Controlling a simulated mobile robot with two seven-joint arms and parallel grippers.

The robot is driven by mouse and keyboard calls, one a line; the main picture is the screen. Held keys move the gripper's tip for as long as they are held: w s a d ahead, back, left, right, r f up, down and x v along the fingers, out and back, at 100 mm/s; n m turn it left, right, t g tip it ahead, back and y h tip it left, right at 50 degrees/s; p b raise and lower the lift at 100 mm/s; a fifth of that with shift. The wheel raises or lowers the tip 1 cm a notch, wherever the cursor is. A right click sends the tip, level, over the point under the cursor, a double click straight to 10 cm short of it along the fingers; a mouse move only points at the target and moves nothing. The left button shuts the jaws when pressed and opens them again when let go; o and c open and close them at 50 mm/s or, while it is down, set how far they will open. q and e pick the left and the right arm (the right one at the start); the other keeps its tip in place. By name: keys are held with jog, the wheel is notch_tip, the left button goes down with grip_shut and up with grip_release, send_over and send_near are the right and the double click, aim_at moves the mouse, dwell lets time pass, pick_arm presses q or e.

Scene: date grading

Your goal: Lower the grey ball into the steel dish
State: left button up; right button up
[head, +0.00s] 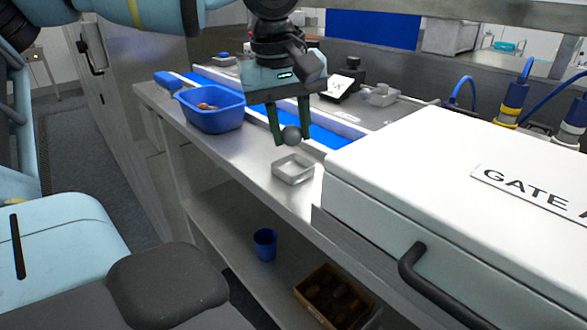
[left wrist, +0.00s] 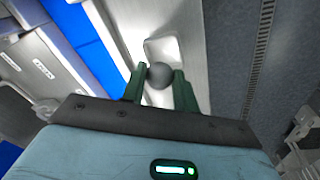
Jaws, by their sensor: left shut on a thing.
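The grey ball (head: 291,135) is between the green fingers of my left gripper (head: 290,126), which is shut on it. In the head view the ball hangs above and just behind the steel dish (head: 293,169), a small square tray on the steel bench. In the left wrist view the ball (left wrist: 159,75) sits between the fingertips (left wrist: 158,78), and the dish (left wrist: 163,50) shows partly behind it. The ball is apart from the dish in the head view. My right gripper is not in view.
A blue bin (head: 212,118) with brown contents stands on the bench to the left. A blue conveyor belt (head: 300,127) runs behind the dish. A large white lidded box (head: 440,165) stands close on the right. A blue cup (head: 265,245) and a brown crate (head: 337,296) are on the shelf below.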

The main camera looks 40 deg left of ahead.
aim_at(293, 169)
pick_arm(q)
jog(key=shift+f, duration=0.55)
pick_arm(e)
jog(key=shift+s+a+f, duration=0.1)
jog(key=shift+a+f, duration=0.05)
pick_arm(q)
jog(key=shift+f, duration=0.45)
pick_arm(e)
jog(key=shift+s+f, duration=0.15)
pick_arm(q)
jog(key=shift+f, duration=0.55)
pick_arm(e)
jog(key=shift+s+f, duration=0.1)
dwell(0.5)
pick_arm(q)
jog(key=shift+f+b, duration=0.3)
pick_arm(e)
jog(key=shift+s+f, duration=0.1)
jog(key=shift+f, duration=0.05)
pick_arm(q)
jog(key=o, duration=1.1)
jog(key=shift+r, duration=0.1)
